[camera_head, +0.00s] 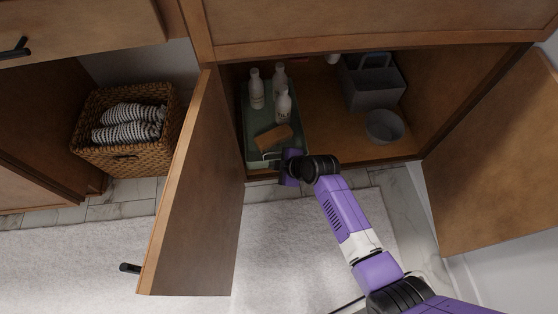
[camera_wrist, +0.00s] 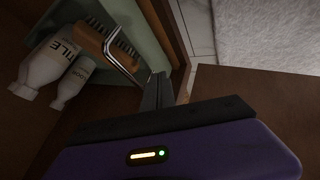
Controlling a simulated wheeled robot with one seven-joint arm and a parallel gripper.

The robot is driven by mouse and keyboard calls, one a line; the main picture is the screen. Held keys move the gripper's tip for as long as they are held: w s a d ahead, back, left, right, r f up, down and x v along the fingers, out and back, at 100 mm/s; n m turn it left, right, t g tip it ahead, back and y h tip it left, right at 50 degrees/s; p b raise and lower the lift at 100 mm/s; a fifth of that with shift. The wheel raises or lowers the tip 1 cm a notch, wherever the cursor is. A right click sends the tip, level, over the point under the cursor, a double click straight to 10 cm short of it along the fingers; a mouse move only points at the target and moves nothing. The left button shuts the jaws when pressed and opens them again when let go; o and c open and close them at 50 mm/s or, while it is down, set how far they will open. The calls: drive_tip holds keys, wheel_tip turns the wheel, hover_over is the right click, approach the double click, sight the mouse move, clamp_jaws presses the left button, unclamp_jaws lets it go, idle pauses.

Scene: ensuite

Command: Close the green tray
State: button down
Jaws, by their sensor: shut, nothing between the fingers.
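The green tray (camera_head: 256,113) is in the left part of the open cabinet, with its front end near the cabinet's front edge. White bottles (camera_head: 284,105) and a wooden brush (camera_head: 273,137) are in it.
The left cabinet door (camera_head: 194,200) and right door (camera_head: 500,160) stand open. A grey caddy (camera_head: 372,88) and grey bowl (camera_head: 384,127) are in the cabinet's right half. A wicker basket with towels (camera_head: 120,153) is at left. Pale rug (camera_head: 290,235) covers the floor in front.

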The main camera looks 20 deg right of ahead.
drive_tip(key=s+p+v, duration=0.1)
drive_tip(key=p+v, duration=0.4)
drive_tip(key=v, duration=0.5)
drive_tip(key=shift+s+a+f, duration=0.1)
drive_tip(key=d+r+m+t+h, duration=0.3)
drive_tip(key=d+r+m+t, duration=0.15)
drive_tip(key=r+m, duration=0.45)
drive_tip(key=s+a+r+m+t, duration=0.1)
drive_tip(key=s+r+m, duration=0.1)
drive_tip(key=s+r, duration=0.6)
drive_tip(key=s+a+r+m+t, duration=0.1)
drive_tip(key=s+r, duration=0.4)
drive_tip(key=s, duration=0.8)
drive_tip(key=s+a+r+m+t, duration=0.1)
drive_tip(key=s+r+m, duration=0.1)
drive_tip(key=s+r, duration=0.6)
wheel_tip(320, 180, up, 27)
drive_tip(key=s+p, duration=0.2)
drive_tip(key=p, duration=2.7)
drive_tip(key=shift+s+n, duration=0.2)
drive_tip(key=shift+n, duration=0.1)
